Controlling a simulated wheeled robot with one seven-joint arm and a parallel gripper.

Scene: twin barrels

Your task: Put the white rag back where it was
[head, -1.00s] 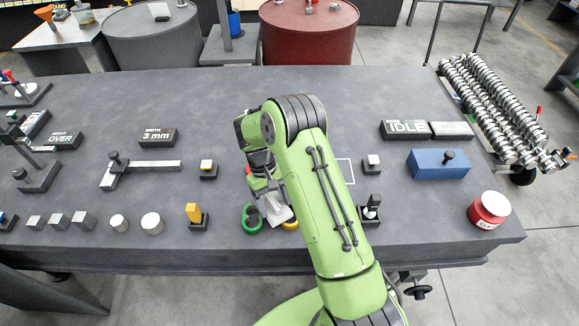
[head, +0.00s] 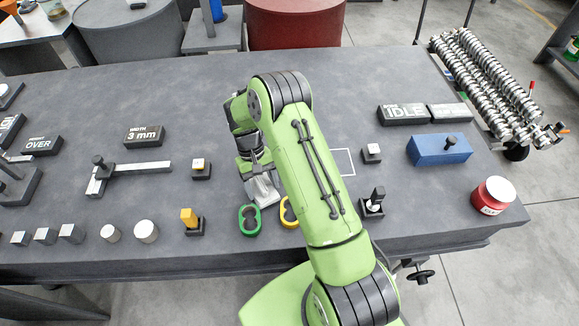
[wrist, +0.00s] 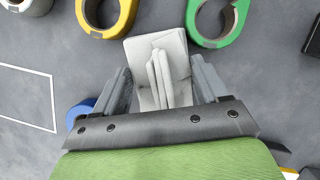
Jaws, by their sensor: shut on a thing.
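The white rag (head: 264,191) is a flat pale cloth with a raised fold in the middle. My gripper (head: 258,178) is shut on it; in the wrist view the rag (wrist: 146,54) shows between the two grey fingers (wrist: 160,88), which are on either side of the fold. The rag is just behind the green ring (head: 241,222) and the yellow ring (head: 285,214). I cannot tell whether it touches the bench or hangs just above it. My arm hides part of the bench to its right.
A white square outline (head: 350,164) marks the bench right of my arm. A blue ring (wrist: 77,110) is partly hidden beside my gripper. A small black stand (head: 371,205), a blue block (head: 437,149) and a red jar (head: 491,196) are to the right. The bench behind my gripper is clear.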

